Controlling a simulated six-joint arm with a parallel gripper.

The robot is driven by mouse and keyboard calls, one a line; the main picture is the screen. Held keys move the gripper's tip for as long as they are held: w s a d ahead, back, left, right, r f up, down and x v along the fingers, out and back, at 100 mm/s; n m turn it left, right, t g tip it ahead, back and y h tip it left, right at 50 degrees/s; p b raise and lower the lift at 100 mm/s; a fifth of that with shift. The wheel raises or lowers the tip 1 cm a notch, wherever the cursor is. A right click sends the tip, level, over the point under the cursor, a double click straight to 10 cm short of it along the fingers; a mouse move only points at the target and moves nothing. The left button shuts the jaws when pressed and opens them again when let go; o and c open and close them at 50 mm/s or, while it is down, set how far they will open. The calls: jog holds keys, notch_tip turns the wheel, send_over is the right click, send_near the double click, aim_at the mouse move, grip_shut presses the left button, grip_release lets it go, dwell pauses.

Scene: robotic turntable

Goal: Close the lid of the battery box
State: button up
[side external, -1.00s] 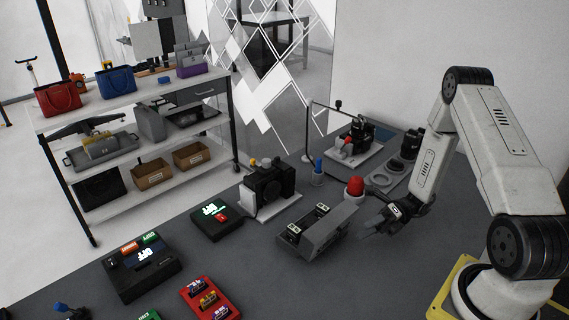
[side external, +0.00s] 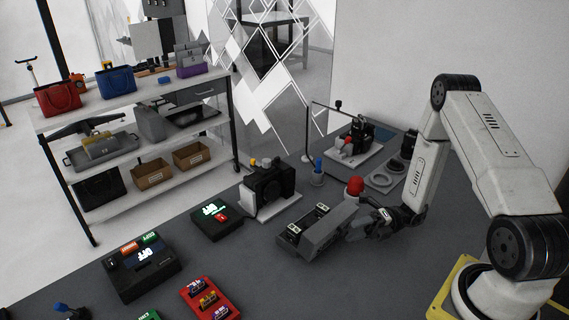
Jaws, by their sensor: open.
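The battery box (side external: 289,236) is a grey box on the dark table, with dark cells showing inside. Its grey lid (side external: 326,231) stands raised along the box's right side, so the box is open. My gripper (side external: 356,233) is low over the table, just right of the lid, with its fingers pointing left towards the lid's outer face. The gripper is open and holds nothing. Whether a fingertip touches the lid cannot be told from this view.
A black device on a white base (side external: 283,207) stands behind the box. A red knob (side external: 355,186) and a blue-topped cup (side external: 317,174) stand beyond it. Black button boxes (side external: 143,267) and a red box (side external: 210,300) lie left. The table in front is clear.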

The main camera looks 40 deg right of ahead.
aim_at(344, 234)
jog(key=shift+x, duration=1.85)
grip_shut()
